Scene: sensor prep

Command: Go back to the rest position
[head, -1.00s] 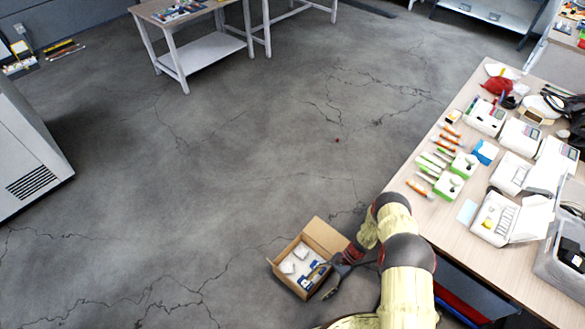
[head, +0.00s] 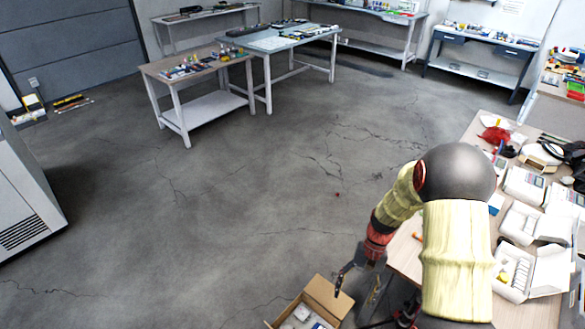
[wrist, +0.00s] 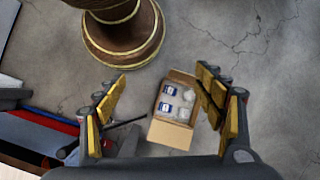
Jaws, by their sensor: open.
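My gripper (head: 357,291) is in the lower middle of the head view, fingers pointing down, above and to the right of an open cardboard box. In the wrist view my gripper (wrist: 161,84) has its two yellow-padded fingers wide apart with nothing held between them. The cardboard box (head: 327,297) is cut off by the bottom edge of the head view. The box also shows in the wrist view (wrist: 170,134), beyond the fingers, with several white and blue-labelled items inside. My arm hides part of the right-hand table.
The right-hand table (head: 408,250) carries white instrument boxes (head: 524,187) and other items beside my arm. A wooden table (head: 196,66) with a white lower shelf stands farther back. A white cabinet (head: 25,190) is at left. The cracked grey floor between is largely clear.

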